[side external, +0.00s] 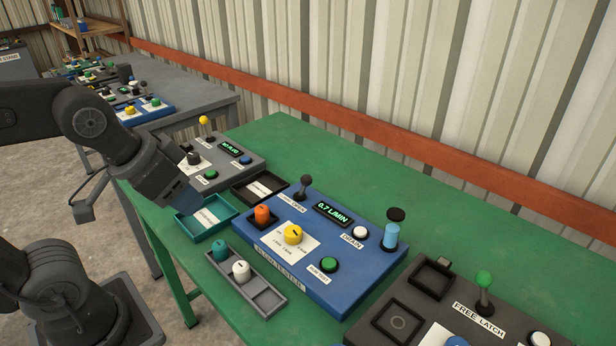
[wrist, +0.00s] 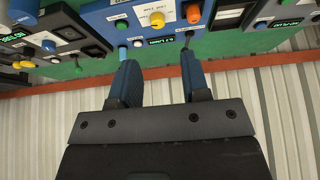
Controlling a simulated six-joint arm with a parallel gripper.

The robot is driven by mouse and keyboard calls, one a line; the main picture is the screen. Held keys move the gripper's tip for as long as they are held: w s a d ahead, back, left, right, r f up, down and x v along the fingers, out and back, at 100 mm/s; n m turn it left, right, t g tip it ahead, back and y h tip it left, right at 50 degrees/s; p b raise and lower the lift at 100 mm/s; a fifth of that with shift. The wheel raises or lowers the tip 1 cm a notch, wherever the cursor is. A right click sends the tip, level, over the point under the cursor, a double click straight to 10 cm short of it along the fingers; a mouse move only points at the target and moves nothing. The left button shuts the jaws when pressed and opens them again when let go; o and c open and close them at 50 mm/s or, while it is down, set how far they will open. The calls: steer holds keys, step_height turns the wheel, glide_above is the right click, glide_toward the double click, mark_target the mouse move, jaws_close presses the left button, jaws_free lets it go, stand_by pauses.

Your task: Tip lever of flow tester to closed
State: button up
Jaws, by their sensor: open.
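The flow tester (side external: 345,285) is a blue box on the green table, with a display reading 0.7 L/MIN. Its lever (side external: 305,186) is a dark stick with a round knob at the back left of the panel, standing roughly upright; its small label is too blurred to read. My gripper (side external: 190,200) is to the left of the tester in the side view, above the teal tray, apart from the lever. In the wrist view the open, empty fingers of my gripper (wrist: 157,65) point toward the tester (wrist: 90,18). The right finger partly covers the area around the lever.
The tester also carries an orange knob (side external: 262,215), a yellow dial (side external: 293,235), a green button (side external: 329,264), a white button (side external: 360,232) and a light-blue cylinder (side external: 391,236). A grey tray (side external: 265,301) lies in front. Grey panels flank it. The table behind is clear.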

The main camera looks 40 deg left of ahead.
stand_by(0.3)
steer(key=shift+w, duration=0.2)
steer(key=shift+c, duration=1.4)
steer(key=w+y, duration=0.1)
steer(key=w, duration=0.1)
steer(key=w+m+g, duration=0.1)
steer(key=w, duration=0.1)
steer(key=w+m+g+y, duration=0.1)
steer(key=w, duration=0.1)
steer(key=shift+w+d+f+y, duration=0.15)
steer(key=shift+w+f+y, duration=0.15)
steer(key=shift+w+f, duration=0.1)
jaws_close()
steer(key=w+d+f+m+t+y, duration=0.1)
steer(key=w+d+f+m+y, duration=0.2)
steer(key=w, duration=0.5)
steer(key=w+d+f+m+t+y, duration=0.1)
steer(key=w+d+f+m+y, duration=0.15)
steer(key=w+d+f, duration=0.35)
glide_toward(310, 213)
steer(key=a, duration=0.1)
steer(key=w+a, duration=0.1)
steer(key=w+a+n, duration=0.1)
steer(key=shift+r, duration=0.3)
steer(key=shift+w+a+r, duration=0.2)
steer(key=shift+w+a, duration=0.55)
steer(key=shift+a, duration=0.2)
steer(key=shift+w+a, duration=0.4)
steer(key=shift+a, duration=0.25)
